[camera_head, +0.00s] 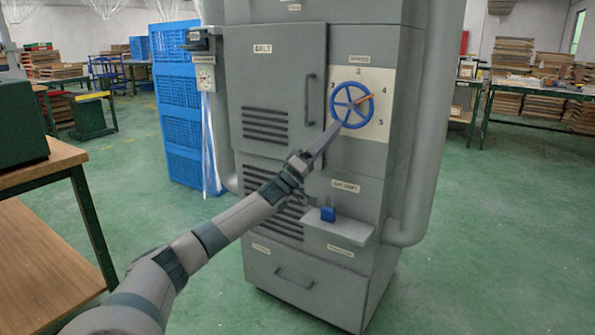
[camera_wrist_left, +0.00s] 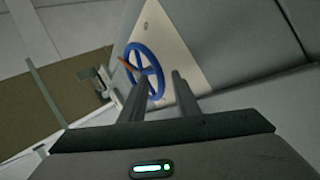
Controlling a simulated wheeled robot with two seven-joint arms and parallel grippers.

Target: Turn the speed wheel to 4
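The blue speed wheel (camera_head: 346,104) is on a pale panel (camera_head: 374,78) at the upper right of the grey cabinet's front. Its orange marker (camera_head: 368,97) points right and slightly up, toward the printed 4. My left gripper (camera_head: 336,126) reaches up from the lower left, its fingers at the wheel's lower left side. In the left wrist view the two fingers (camera_wrist_left: 157,75) are apart with nothing clamped between them. The wheel (camera_wrist_left: 156,73) shows beyond them, near the left finger; I cannot tell whether they touch. My right gripper is out of view.
The grey cabinet (camera_head: 300,35) has a door with a handle (camera_head: 310,98) left of the wheel. A small shelf (camera_head: 345,230) with a blue item (camera_head: 328,214) juts out below. Blue crates (camera_head: 178,100) stand behind left. A wooden table (camera_head: 40,180) is at the left. Green floor is clear at right.

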